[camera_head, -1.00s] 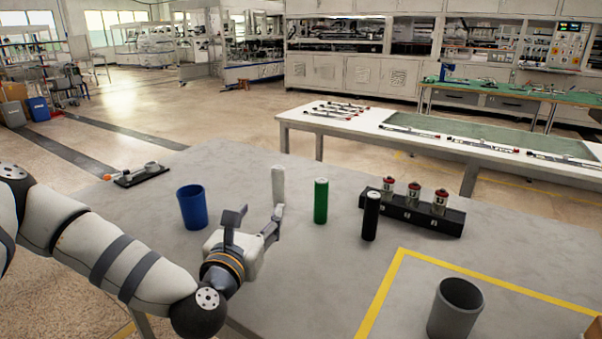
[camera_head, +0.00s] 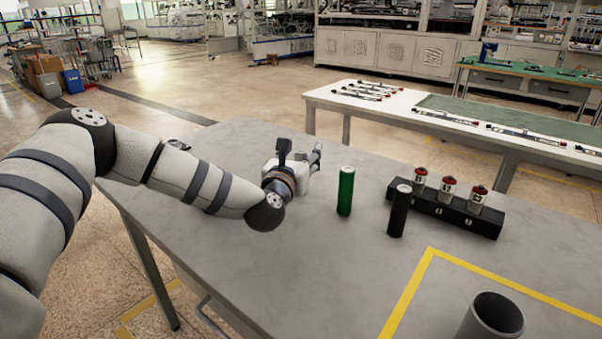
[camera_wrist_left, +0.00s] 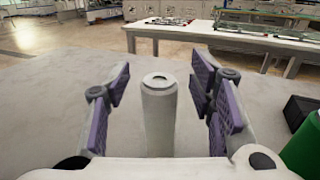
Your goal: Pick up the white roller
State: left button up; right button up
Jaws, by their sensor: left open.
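The white roller (camera_wrist_left: 159,118) stands upright in the left wrist view, between the spread fingers of my left gripper. Bare gaps show on both sides of it, so the fingers do not appear to touch it. In the head view my left gripper (camera_head: 300,154) is low over the grey table (camera_head: 300,262), left of the green roller, and hides the white roller. The gripper is open. My right gripper is not in view.
A green roller (camera_head: 345,191) and a black roller (camera_head: 399,211) stand to the right. Beside them is a black rack (camera_head: 452,214) with several red-topped jars. A grey cup (camera_head: 491,320) stands front right by yellow tape (camera_head: 408,292). The table's middle front is clear.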

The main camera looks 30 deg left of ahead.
pick_arm(q)
grip_shut()
